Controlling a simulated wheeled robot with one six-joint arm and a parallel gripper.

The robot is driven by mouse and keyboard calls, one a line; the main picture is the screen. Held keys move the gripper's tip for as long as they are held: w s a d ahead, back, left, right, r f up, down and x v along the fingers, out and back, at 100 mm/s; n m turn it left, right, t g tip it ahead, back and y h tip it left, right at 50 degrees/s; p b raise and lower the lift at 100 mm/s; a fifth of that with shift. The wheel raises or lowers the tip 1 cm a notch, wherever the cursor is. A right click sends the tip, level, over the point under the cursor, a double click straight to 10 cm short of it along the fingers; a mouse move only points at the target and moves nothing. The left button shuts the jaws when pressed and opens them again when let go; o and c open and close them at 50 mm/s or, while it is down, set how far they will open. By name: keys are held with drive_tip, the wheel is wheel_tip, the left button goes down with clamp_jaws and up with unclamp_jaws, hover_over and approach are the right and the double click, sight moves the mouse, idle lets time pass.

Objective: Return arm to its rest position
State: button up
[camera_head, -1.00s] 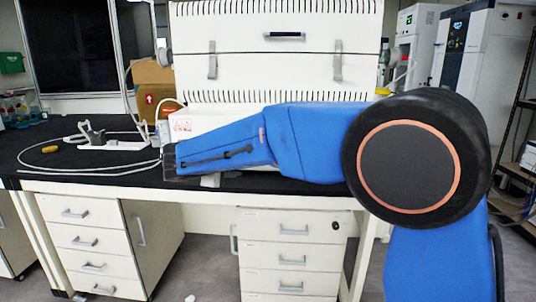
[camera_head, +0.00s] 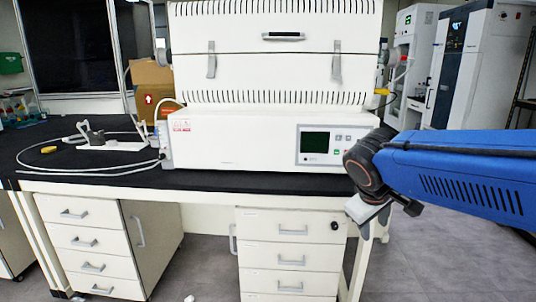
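My blue arm (camera_head: 465,180) reaches in from the right edge. Its dark round joint (camera_head: 362,166) is in front of the right end of the black bench top (camera_head: 250,181). I cannot make out any gripper fingers, and nothing held can be seen. The arm's joint covers a little of the bench's right end.
A light stand with cables (camera_head: 110,143) and a small yellow object (camera_head: 48,150) are on the bench's left. A cardboard box (camera_head: 150,75) is behind. White drawers (camera_head: 290,246) are below. Tall cabinets (camera_head: 485,70) stand back right. Floor at lower right is clear.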

drive_tip(key=s+d+f+m+y, duration=0.1)
drive_tip(key=s+f, duration=0.3)
drive_tip(key=s, duration=0.5)
drive_tip(key=s+d+f+m+y, duration=0.1)
drive_tip(key=s+f+m, duration=0.3)
drive_tip(key=s, duration=0.4)
drive_tip(key=shift+s+d+f+y, duration=0.3)
drive_tip(key=shift+s+y, duration=0.1)
drive_tip(key=shift+y, duration=0.4)
drive_tip(key=shift+a, duration=0.1)
drive_tip(key=shift+c, duration=0.9)
